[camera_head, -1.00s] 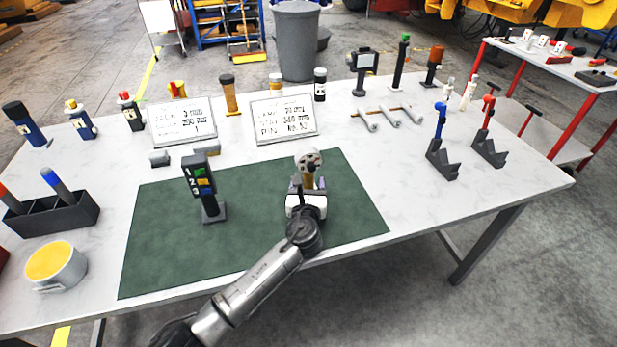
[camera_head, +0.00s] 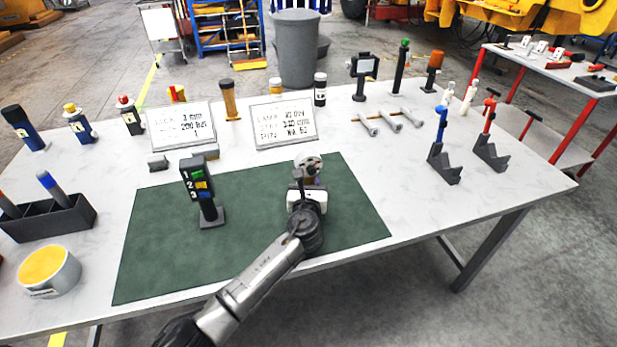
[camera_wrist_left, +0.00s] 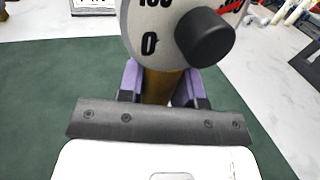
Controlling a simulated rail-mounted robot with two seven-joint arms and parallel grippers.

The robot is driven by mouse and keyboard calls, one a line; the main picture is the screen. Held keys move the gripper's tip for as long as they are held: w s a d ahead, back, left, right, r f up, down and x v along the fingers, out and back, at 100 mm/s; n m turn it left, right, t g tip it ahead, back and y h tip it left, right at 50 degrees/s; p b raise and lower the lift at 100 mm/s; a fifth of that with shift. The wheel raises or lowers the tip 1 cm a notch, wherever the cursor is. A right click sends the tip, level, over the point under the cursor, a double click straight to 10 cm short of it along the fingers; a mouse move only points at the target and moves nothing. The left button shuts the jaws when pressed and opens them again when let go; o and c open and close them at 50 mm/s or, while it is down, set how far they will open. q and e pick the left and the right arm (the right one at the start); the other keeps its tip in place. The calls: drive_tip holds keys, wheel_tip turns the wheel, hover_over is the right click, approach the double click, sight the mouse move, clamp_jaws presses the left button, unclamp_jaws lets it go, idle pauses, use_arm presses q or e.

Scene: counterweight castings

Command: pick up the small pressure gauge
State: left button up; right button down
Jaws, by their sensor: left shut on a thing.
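The small pressure gauge (camera_head: 308,162) has a round pale dial and a brass-coloured stem. It stands upright over the right part of the green mat (camera_head: 345,200). In the left wrist view the gauge's dial (camera_wrist_left: 158,30) fills the top middle, with printed numbers and a black knob in front. My left gripper (camera_head: 306,184) is shut on the stem, which shows between its purple finger pads (camera_wrist_left: 160,88). The stem's lower end is hidden behind the gripper, so I cannot tell whether it touches the mat. My right gripper is not in view.
A black device with coloured buttons (camera_head: 202,190) stands on the mat left of my gripper. Two lettered signs (camera_head: 283,122) stand behind. Metal rods (camera_head: 390,121) and black stands with blue and red tools (camera_head: 443,165) are to the right. The mat's right front is clear.

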sight(312, 174)
use_arm(q)
clamp_jaws()
drive_tip(key=shift+r, duration=0.1)
drive_tip(key=shift+r+p, duration=0.3)
drive_tip(key=shift+r, duration=0.15)
drive_tip(key=r, duration=0.1)
drive_tip(key=r+p, duration=0.1)
drive_tip(key=d+r+p, duration=0.1)
drive_tip(key=r, duration=0.1)
drive_tip(key=shift+s+r, duration=0.1)
drive_tip(key=shift+s, duration=0.15)
drive_tip(key=s+d+r+p, duration=0.3)
drive_tip(key=s+d+r, duration=0.2)
drive_tip(key=d, duration=0.4)
drive_tip(key=shift+s+r, duration=0.2)
drive_tip(key=shift+r, duration=0.25)
